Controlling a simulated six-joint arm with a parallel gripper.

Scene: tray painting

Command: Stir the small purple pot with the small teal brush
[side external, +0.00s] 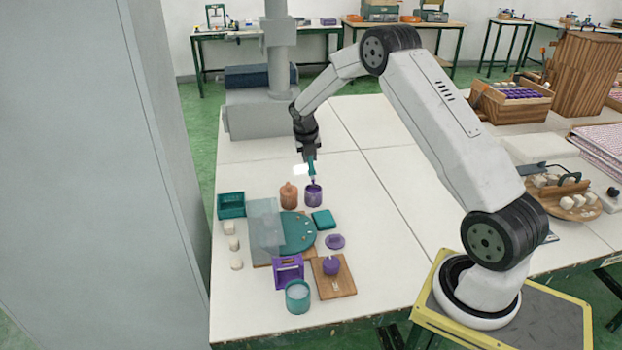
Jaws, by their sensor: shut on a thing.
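The small purple pot (313,196) stands upright on the white table. My gripper (311,156) is above it, pointing down and shut on the small teal brush (312,170). The brush is held roughly upright, with its lower end at the pot's mouth. I cannot tell from this view how far the tip reaches inside, or whether it touches the wall. The pot's inside is mostly hidden.
An orange-brown pot (289,195) stands just left of the purple pot. Nearer the front are a teal disc (298,234), a clear panel (265,225), a teal square block (323,219), a purple frame (288,271) and a teal cup (298,297).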

